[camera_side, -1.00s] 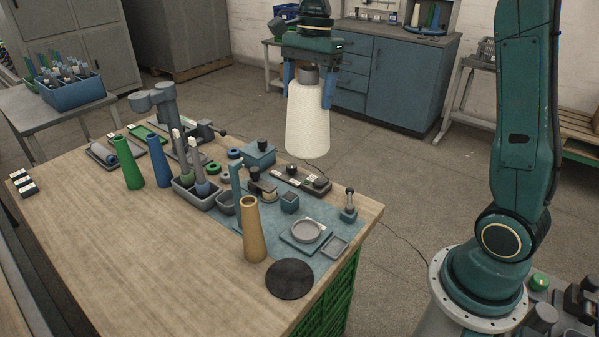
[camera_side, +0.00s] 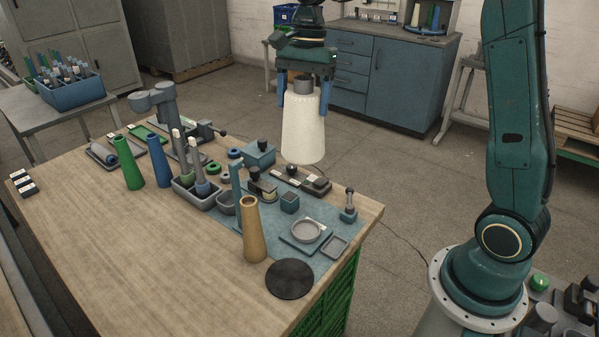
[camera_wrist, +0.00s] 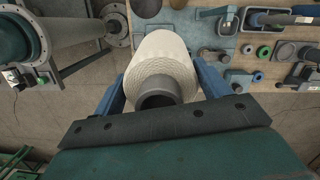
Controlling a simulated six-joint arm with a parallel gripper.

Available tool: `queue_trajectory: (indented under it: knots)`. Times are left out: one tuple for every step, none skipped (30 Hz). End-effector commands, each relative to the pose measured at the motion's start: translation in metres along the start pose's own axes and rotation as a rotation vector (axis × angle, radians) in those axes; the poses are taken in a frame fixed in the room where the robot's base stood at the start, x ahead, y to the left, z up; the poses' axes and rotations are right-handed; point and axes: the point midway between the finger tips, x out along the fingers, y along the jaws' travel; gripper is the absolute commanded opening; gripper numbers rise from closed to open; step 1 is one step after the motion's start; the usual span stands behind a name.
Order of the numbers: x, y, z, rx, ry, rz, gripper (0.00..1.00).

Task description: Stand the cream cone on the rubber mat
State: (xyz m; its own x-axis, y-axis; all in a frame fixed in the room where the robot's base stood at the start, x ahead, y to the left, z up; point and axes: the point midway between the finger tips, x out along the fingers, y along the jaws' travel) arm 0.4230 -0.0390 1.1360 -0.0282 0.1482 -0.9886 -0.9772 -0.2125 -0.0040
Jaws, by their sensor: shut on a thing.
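The cream cone (camera_side: 304,128) is a large wound cone with a grey top end. It hangs upright, wide end down, between the blue fingers of my gripper (camera_side: 304,95). My gripper is shut on it near its narrow top. It also shows in the wrist view (camera_wrist: 164,60), between the fingers of my gripper (camera_wrist: 160,85). The rubber mat (camera_side: 289,279) is a bare black disc at the near right corner of the wooden bench. The cone is in the air behind the bench's far right edge, well apart from the mat.
A tan empty cone (camera_side: 252,230) stands right beside the mat. A blue work mat (camera_side: 318,262) holds a grey dish (camera_side: 307,230), small blocks and a post (camera_side: 349,205). Green (camera_side: 128,165) and blue (camera_side: 158,162) cones stand at left. The bench's near left is clear.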

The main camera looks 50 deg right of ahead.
Motion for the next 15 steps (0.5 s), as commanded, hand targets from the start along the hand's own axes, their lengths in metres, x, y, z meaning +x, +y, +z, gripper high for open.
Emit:
queue_trajectory:
  knots:
    - [0.005, -0.002, -0.001, -0.035, 0.000, 0.006, 0.55]
    - [0.009, -0.003, -0.002, -0.060, -0.001, 0.010, 0.55]
    - [0.013, -0.005, -0.004, -0.092, -0.001, 0.014, 0.55]
    - [0.017, -0.006, -0.004, -0.117, -0.001, 0.017, 0.55]
    - [0.020, -0.007, -0.005, -0.141, -0.001, 0.020, 0.55]
    - [0.024, -0.009, -0.007, -0.172, -0.001, 0.024, 0.55]
    - [0.028, -0.010, -0.008, -0.197, -0.001, 0.028, 0.55]
    - [0.031, -0.011, -0.009, -0.221, -0.001, 0.031, 0.55]
    - [0.035, -0.012, -0.010, -0.254, -0.001, 0.035, 0.55]
    - [0.038, -0.013, -0.011, -0.278, -0.001, 0.038, 0.55]
    - [0.042, -0.014, -0.013, -0.301, -0.001, 0.041, 0.55]
    - [0.046, -0.015, -0.014, -0.335, -0.001, 0.045, 0.55]
    - [0.050, -0.015, -0.015, -0.359, -0.001, 0.049, 0.55]
    - [0.053, -0.016, -0.016, -0.384, -0.001, 0.052, 0.55]
    - [0.058, -0.017, -0.018, -0.416, -0.001, 0.057, 0.55]
